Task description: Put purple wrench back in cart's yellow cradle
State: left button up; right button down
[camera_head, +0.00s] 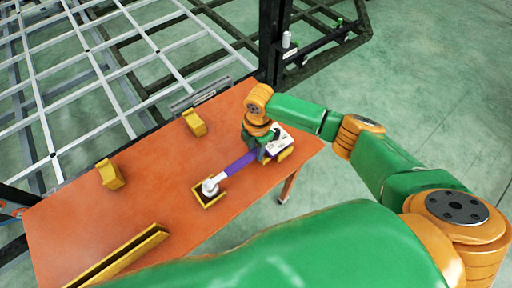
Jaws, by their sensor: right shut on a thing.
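The purple wrench (238,164) has a purple handle and a silver head. It lies over the right part of the orange cart top (160,195), pointing down-left. Its silver head is over a yellow U-shaped cradle piece (209,202); I cannot tell whether it rests in it or hovers just above. Another yellow cradle piece (286,155) shows beside the gripper, at the handle end. My right gripper (264,155) is shut on the wrench's handle end, and hides that end. My left gripper is not in view.
Two yellow blocks, one at the left (110,174) and one at the back (194,122), stand on the cart. A long yellow holder (125,256) lies at the front left. A grey metal lattice frame (90,65) is behind the cart. The cart's middle is clear.

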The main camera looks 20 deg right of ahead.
jog(key=shift+p, duration=0.35)
dwell(0.3)
jog(key=shift+c, duration=0.2)
grip_release()
dwell(0.3)
notch_tip(320, 180, up, 6)
jog(key=p, duration=0.6)
jog(key=shift+s, duration=0.1)
jog(key=shift+r, duration=1.05)
